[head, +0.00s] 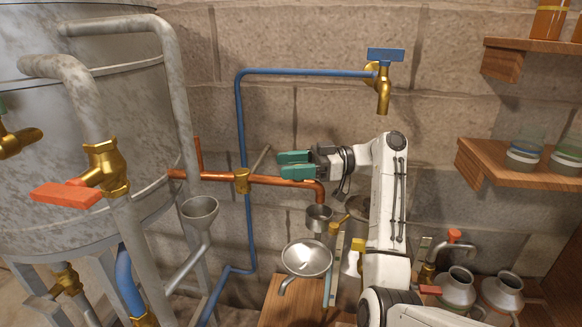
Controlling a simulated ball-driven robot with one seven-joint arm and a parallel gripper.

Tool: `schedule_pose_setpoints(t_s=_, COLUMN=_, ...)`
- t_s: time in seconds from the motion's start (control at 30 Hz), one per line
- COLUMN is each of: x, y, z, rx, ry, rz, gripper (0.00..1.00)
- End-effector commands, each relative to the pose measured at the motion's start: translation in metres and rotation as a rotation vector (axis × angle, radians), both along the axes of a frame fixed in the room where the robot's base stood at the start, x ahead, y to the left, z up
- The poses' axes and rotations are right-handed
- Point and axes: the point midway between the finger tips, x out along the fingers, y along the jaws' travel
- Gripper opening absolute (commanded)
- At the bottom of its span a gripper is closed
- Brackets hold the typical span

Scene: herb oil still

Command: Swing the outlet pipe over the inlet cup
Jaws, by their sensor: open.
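The copper outlet pipe (272,181) runs right from a brass joint (241,180) in front of the stone wall. Its right end bends down, and in the picture this end shows just above a small grey metal cup (319,218), which looks like the inlet cup. I cannot tell the exact depth between them. My gripper (284,165), with green fingers, is open and points left. It is at the pipe's right part, with the lower finger just above or in front of the pipe. I see nothing held between the fingers.
A large grey tank (90,130) with pipes and a red-handled brass valve (75,190) fills the left. A grey funnel (200,208) and a round metal basin (306,258) stand lower. A blue pipe (300,72) leads to a tap. Wooden shelves (525,165) hold jars at right.

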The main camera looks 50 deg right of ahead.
Motion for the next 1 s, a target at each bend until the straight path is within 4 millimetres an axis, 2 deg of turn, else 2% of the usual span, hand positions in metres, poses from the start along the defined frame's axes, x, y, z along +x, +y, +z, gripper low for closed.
schedule_pose_setpoints(t_s=0.7, x=-0.002, y=-0.001, z=-0.001, rx=0.001, ry=0.001, rz=0.001, gripper=0.58)
schedule_pose_setpoints(t_s=0.87, x=-0.012, y=-0.012, z=-0.001, rx=0.001, ry=0.0, rz=-0.002, gripper=0.58)
schedule_pose_setpoints(t_s=1.0, x=-0.03, y=-0.032, z=0.0, rx=0.001, ry=-0.001, rz=-0.004, gripper=0.58)
